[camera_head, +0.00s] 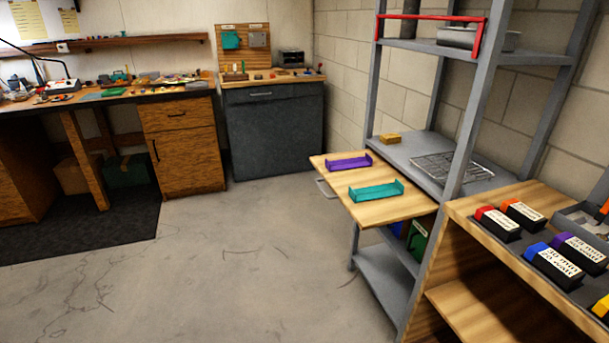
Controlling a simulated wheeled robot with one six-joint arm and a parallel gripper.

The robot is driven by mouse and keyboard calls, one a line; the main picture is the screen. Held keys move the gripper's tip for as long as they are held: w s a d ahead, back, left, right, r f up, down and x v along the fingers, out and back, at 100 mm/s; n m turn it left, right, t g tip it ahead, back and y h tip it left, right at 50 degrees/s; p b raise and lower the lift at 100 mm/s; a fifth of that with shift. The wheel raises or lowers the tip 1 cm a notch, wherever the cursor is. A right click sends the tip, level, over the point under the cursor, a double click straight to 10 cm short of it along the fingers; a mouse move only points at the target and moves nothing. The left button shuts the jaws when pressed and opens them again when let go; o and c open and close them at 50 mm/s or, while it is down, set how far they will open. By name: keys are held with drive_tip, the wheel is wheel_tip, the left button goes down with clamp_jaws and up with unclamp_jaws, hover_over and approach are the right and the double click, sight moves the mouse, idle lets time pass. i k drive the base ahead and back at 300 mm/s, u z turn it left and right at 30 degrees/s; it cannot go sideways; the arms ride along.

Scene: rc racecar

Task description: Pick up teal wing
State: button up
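The teal wing (376,192) is a long thin piece with raised upright ends. It lies on a pull-out wooden board (395,211) that juts from the grey metal shelf. A purple wing (349,163) of the same shape lies behind it and a little to the left on the same board, with a gap between them. Nothing covers the teal wing. My gripper does not show in this view.
The grey shelf (382,277) has uprights beside the board. A wooden rack (512,236) with several labelled battery-like blocks stands front right. A workbench (150,93) and a grey cabinet (273,128) line the back. The concrete floor (230,265) left of the board is clear.

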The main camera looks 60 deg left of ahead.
sight(391, 189)
drive_tip(key=u, duration=1.55)
